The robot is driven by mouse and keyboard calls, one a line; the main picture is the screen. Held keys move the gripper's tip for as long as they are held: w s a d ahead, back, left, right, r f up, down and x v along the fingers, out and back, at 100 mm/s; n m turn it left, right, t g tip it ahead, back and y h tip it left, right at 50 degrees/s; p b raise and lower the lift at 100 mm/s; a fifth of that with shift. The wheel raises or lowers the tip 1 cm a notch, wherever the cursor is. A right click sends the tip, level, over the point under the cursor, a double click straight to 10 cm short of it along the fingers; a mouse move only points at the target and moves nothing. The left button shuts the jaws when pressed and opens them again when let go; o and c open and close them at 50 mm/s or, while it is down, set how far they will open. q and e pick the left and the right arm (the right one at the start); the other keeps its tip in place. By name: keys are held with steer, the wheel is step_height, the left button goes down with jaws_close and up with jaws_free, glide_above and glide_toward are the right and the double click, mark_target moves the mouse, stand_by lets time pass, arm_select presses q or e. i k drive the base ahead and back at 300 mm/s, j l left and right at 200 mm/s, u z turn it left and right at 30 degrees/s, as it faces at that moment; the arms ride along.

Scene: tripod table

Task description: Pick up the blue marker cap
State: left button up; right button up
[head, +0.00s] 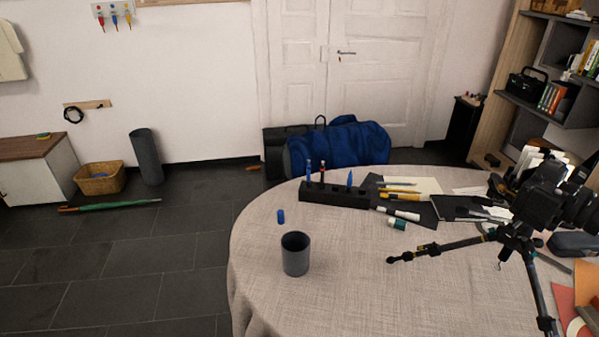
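A small blue marker cap (281,216) is on the round table (340,290), near its left edge. It stands just behind and to the left of a grey cup (296,254), apart from it. A black holder block (334,194) with blue pens (309,172) and a red-tipped one standing in it is behind and to the right of the cap. Neither of my grippers shows in the head view.
A white marker (398,214), a green-and-white item (397,223) and yellow-handled tools (399,194) lie right of the holder. A camera on a tripod (520,240) stands at the table's right. The front middle of the tabletop is clear.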

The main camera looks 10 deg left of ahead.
mark_target(280, 215)
steer(key=i+j+z, duration=0.25)
steer(key=j+z, duration=0.15)
steer(key=j, duration=0.5)
steer(key=i+j+z, duration=0.1)
steer(key=j+z, duration=0.35)
steer(key=j, duration=0.4)
steer(key=j+z, duration=0.4)
steer(key=j, duration=0.55)
steer(key=i+j+z, duration=0.3)
steer(key=j, duration=0.35)
steer(key=i+j+z, duration=0.15)
steer(key=j, duration=0.25)
steer(key=i+j+z, duration=0.1)
steer(key=j, duration=0.25)
steer(key=i, duration=0.1)
